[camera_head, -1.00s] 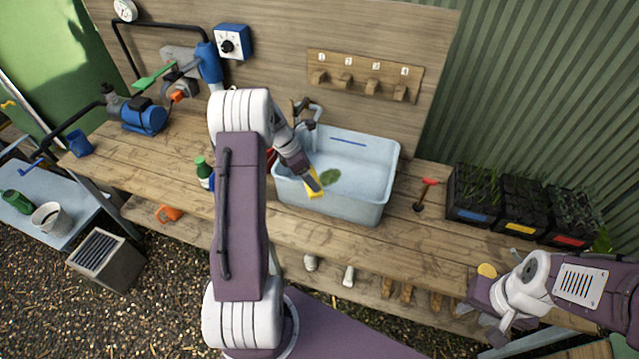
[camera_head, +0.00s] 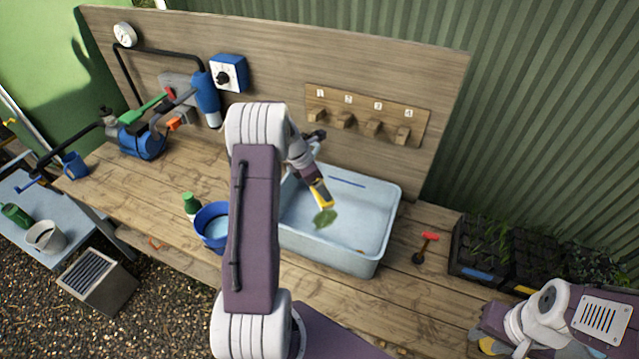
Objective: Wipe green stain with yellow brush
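The green stain (camera_head: 325,218) is a leaf-shaped patch on the floor of the pale blue tub (camera_head: 341,262). My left gripper (camera_head: 316,182) reaches down into the tub from behind my raised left arm. It is shut on the yellow brush (camera_head: 323,196), whose tip is at the back edge of the stain. I cannot tell whether the brush touches it. My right gripper (camera_head: 490,343) is at the lower right, in front of the bench, with a yellow part showing at it. Its fingers are not clear enough to read.
A blue bucket (camera_head: 211,235) and a green-capped bottle (camera_head: 190,204) stand left of my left arm. A small red-handled tool (camera_head: 424,246) lies right of the tub, before black seedling trays (camera_head: 478,250). A numbered peg rack (camera_head: 368,113) hangs behind.

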